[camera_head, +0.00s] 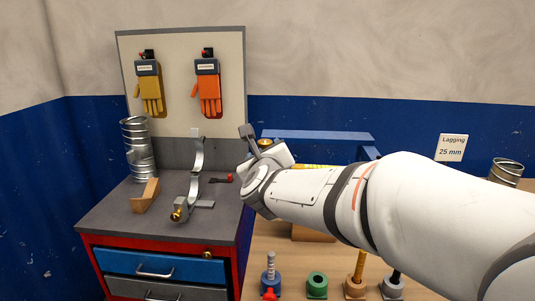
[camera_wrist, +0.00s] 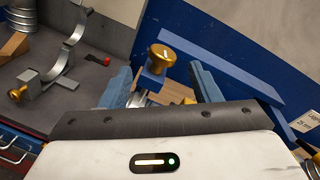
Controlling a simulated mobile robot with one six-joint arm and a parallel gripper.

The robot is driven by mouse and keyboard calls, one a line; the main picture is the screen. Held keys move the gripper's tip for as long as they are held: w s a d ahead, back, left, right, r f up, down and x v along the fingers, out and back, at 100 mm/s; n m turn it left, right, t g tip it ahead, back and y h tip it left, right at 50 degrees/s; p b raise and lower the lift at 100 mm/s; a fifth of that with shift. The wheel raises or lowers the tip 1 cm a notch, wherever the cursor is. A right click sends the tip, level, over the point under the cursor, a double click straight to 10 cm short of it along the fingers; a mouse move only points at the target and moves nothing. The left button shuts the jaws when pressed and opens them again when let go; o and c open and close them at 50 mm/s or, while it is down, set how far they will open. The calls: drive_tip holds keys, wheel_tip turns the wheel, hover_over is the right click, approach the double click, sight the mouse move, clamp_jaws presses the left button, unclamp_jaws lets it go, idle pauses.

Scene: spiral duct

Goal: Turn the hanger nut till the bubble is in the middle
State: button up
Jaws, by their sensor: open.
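The hanger nut, a brass knob with a white mark on top (camera_wrist: 161,56), sits on a blue bracket part in the wrist view. In the head view a small brass top, apparently the same nut (camera_head: 265,143), shows beside my gripper (camera_head: 257,146). My gripper (camera_wrist: 160,72) is open, with one blue-grey finger on each side of the nut and visible gaps to it. A yellow strip (camera_head: 307,167), perhaps the level, shows behind my arm in the head view. No bubble can be made out in either view.
A blue beam frame (camera_head: 318,135) stands behind my arm. The grey-topped cabinet (camera_head: 115,212) at left holds a metal strap bracket (camera_head: 196,178), a spiral duct piece (camera_head: 138,145) and a wooden block (camera_head: 146,196). Several coloured posts line the bench front.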

sight(266, 140)
drive_tip(key=m+h, duration=0.1)
drive_tip(key=m, duration=0.1)
drive_tip(key=m+h, duration=0.1)
drive_tip(key=m, duration=0.1)
drive_tip(key=w+a+m+t+b, duration=0.1)
drive_tip(key=m, duration=0.2)
drive_tip(key=shift+f+h, duration=0.25)
drive_tip(key=shift+h, duration=0.15)
drive_tip(key=shift+w+m, duration=0.2)
drive_tip(key=shift+m, duration=0.2)
drive_tip(key=shift+h, duration=0.3)
drive_tip(key=w, duration=0.2)
drive_tip(key=w+p, duration=0.1)
drive_tip(key=w, duration=0.2)
drive_tip(key=w+d, duration=0.1)
drive_tip(key=w, duration=0.1)
drive_tip(key=shift+w+p, duration=0.25)
drive_tip(key=shift+p, duration=0.05)
drive_tip(key=shift+c, duration=0.5)
drive_tip(key=c, duration=0.9)
